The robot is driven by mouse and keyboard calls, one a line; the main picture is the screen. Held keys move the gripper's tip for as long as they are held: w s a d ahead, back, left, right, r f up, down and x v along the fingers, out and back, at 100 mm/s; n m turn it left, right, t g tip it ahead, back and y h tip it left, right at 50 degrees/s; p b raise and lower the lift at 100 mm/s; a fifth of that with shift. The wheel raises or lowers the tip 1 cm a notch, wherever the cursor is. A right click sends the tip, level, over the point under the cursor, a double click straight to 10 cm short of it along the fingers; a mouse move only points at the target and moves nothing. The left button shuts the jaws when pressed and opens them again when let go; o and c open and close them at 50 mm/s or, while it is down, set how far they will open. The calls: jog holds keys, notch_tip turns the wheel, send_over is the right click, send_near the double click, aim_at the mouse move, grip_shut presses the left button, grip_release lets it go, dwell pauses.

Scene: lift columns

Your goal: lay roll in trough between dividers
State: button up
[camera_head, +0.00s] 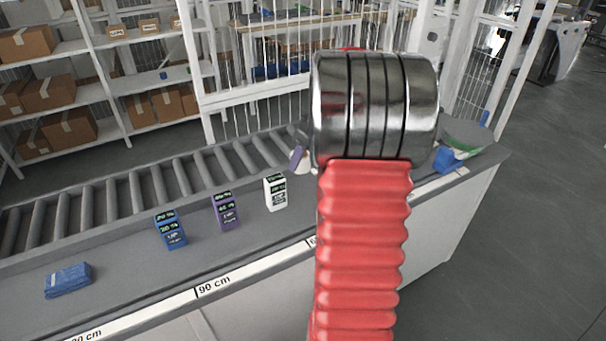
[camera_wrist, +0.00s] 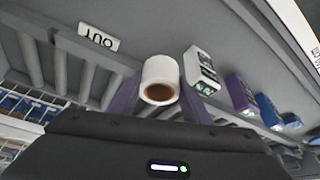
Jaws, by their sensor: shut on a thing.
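My gripper (camera_wrist: 160,94) has two purple fingers and is shut on a white roll (camera_wrist: 158,70) with a brown core. In the wrist view the roll sits between the fingers with its open end facing the camera. In the head view my red arm hides most of the gripper; a purple finger (camera_head: 297,155) and a bit of the white roll (camera_head: 304,166) show at its left edge, over the bench. I cannot make out a trough with dividers for certain. Whether the roll touches anything beneath is not clear.
A roller conveyor (camera_head: 130,199) runs along the back of the grey bench. Blue (camera_head: 170,230), purple (camera_head: 225,210) and white (camera_head: 275,192) display blocks stand in front of it. A folded blue cloth (camera_head: 68,280) lies at left. A blue object (camera_head: 447,160) is at the right end.

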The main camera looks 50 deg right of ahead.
notch_tip(320, 180, up, 8)
jog(key=shift+f, duration=0.25)
dwell(0.5)
